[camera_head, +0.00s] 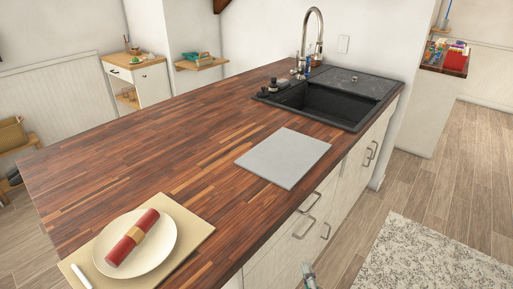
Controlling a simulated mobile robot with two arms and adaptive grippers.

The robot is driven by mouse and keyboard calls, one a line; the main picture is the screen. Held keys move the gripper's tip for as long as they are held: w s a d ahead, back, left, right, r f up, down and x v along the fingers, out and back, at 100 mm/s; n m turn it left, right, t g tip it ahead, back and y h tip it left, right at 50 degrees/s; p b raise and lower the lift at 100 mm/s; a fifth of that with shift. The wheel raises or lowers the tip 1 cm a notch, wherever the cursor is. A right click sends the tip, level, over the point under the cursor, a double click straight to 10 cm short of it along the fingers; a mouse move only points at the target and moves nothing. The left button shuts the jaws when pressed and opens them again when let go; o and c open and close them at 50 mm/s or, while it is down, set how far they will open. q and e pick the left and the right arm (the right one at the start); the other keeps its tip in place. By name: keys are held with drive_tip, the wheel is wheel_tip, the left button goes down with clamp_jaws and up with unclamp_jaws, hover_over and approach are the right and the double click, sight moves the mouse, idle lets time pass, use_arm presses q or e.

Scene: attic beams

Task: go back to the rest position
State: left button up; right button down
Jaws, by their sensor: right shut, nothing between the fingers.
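My right gripper (309,276) shows only as a small grey part at the bottom edge of the head view, in front of the counter's drawers and below the countertop. It is shut and empty, apart from everything on the counter. Most of the right arm is out of frame. My left gripper is not in view. The wooden countertop (150,150) stretches from the lower left to the sink at the back.
A cream plate (155,250) with a rolled red napkin (132,238) lies on a beige placemat (190,222). A grey board (284,157) lies mid-counter. A black sink (320,103) is behind. Drawer handles (305,228) stick out. A speckled rug (430,258) covers floor at right.

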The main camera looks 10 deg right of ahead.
drive_tip(key=s+a+f+n+g+y, duration=0.2)
drive_tip(key=s+f+n+g, duration=0.3)
drive_tip(key=f, duration=0.8)
drive_tip(key=s+a+f+n+g+y, duration=0.1)
drive_tip(key=s+a+f+n+g, duration=0.15)
drive_tip(key=s+f+n, duration=0.7)
drive_tip(key=s+d+f+n+g, duration=0.3)
drive_tip(key=s+f+g, duration=0.1)
drive_tip(key=s+f, duration=0.6)
drive_tip(key=s+d+f+n+g+h, duration=0.1)
drive_tip(key=s+d+f+n+g, duration=0.2)
drive_tip(key=s+f, duration=0.7)
drive_tip(key=s+d+g, duration=0.1)
drive_tip(key=s+g, duration=0.1)
drive_tip(key=s, duration=0.2)
drive_tip(key=shift+d+n, duration=0.2)
drive_tip(key=shift+n, duration=0.15)
drive_tip(key=shift+f+g, duration=0.1)
drive_tip(key=shift+g, duration=0.15)
